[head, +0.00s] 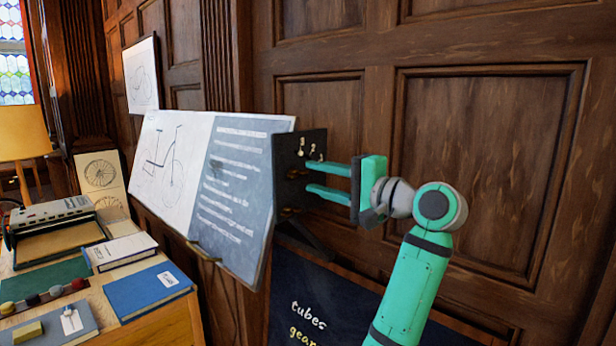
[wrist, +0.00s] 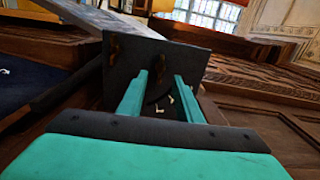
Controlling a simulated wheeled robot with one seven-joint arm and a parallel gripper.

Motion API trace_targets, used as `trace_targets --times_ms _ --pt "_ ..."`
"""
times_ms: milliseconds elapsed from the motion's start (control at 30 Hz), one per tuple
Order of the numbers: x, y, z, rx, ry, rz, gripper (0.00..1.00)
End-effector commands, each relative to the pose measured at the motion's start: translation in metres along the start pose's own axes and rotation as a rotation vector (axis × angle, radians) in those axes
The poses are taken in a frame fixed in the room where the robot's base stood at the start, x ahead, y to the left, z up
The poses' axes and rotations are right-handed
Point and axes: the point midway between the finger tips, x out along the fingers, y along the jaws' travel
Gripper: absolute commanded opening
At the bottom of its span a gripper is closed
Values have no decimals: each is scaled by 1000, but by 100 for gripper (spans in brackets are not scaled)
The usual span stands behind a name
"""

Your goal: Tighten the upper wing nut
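A dark plate (head: 284,156) stands at the right edge of the tilted board and also shows in the wrist view (wrist: 190,58). The upper wing nut (head: 293,174), small and brass-coloured, is on this plate and shows dimly in the wrist view (wrist: 160,67). A lower wing nut (head: 290,211) is below it, also in the wrist view (wrist: 114,48). My gripper (head: 309,177) is open, its two teal fingers pointing at the plate. In the wrist view the fingertips (wrist: 160,75) lie either side of the upper wing nut. I cannot tell whether they touch it.
Small pale hook-like pieces (head: 308,149) are on the plate just above the fingers. The drawing board (head: 236,190) is left of the plate. A dark chalkboard (head: 330,300) stands below my arm. A desk with books (head: 148,290) is at lower left.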

Motion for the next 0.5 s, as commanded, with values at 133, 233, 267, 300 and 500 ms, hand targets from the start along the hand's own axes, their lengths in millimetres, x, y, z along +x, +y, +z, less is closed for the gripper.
trace_targets --times_ms 133,233,267,300,500 --pt "-30 0 -1 0 3 1 32" --pt "-46 1 -1 0 3 1 32" --pt "-50 1 -1 0 2 1 32" --pt "-55 1 -1 0 2 1 32" --pt "-70 1 -2 1 4 2 32"
